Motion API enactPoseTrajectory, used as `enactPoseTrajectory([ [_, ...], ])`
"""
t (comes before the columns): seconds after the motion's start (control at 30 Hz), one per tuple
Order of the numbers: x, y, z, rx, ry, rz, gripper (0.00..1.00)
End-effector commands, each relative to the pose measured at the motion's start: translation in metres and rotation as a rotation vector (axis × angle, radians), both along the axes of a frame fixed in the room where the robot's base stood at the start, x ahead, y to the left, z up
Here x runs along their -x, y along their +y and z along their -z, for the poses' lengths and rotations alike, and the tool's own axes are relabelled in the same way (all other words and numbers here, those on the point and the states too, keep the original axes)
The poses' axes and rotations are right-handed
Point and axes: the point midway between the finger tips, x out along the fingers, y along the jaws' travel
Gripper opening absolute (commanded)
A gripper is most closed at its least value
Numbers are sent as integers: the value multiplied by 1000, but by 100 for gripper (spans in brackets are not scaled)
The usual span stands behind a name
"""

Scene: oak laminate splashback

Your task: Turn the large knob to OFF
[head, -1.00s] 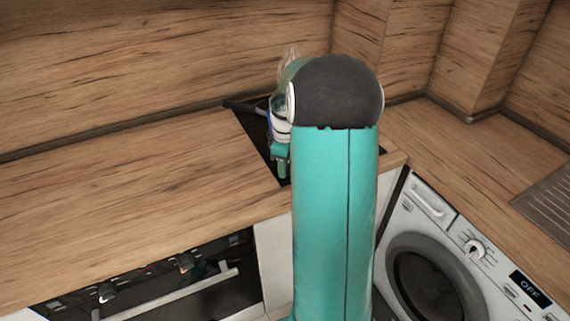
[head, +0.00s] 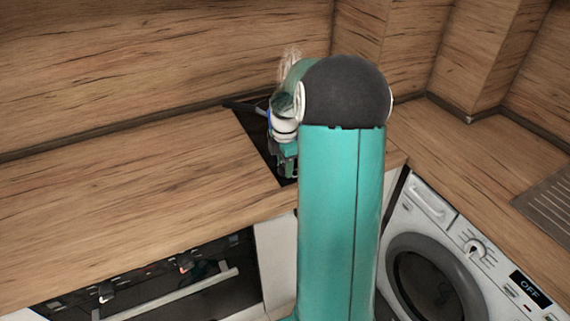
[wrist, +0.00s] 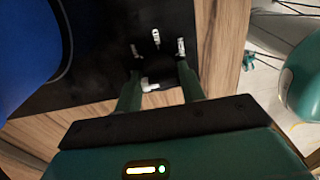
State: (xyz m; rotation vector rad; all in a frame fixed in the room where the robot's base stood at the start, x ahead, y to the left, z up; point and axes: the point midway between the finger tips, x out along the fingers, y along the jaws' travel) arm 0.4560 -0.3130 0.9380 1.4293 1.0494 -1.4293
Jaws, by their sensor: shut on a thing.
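A black cooktop (wrist: 95,78) is set into the wood counter. In the wrist view several small pale knobs (wrist: 155,38) show on it beyond my fingertips. A dark knob with a pale face (wrist: 151,84), nearest to me, sits between my fingers, and I take it for the large knob. My gripper (wrist: 160,80) is shut on it, one finger on each side. The knob's setting and any OFF mark are too dark and small to read. In the head view my gripper (head: 288,170) is low over the cooktop's front corner, and my arm hides most of the cooktop.
A blue round thing (wrist: 22,50) stands on the cooktop at left in the wrist view. The counter (head: 130,165) left of the cooktop is bare. An oven (head: 170,285) is below, and a washing machine (head: 440,255) with a display reading OFF is at right.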

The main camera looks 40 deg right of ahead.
Motion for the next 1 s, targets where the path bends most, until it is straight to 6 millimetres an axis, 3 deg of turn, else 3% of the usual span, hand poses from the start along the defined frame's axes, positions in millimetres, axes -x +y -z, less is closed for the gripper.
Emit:
enactPoseTrajectory([
  [0.57, 1, 0, 1, -1, 2, -34, 17],
  [0.6, 0, 0, 1, -1, 2, -34, 47],
  [0.67, 0, 0, 1, -1, 2, -34, 59],
  [1.0, 0, 0, -2, 0, 0, -33, 61],
])
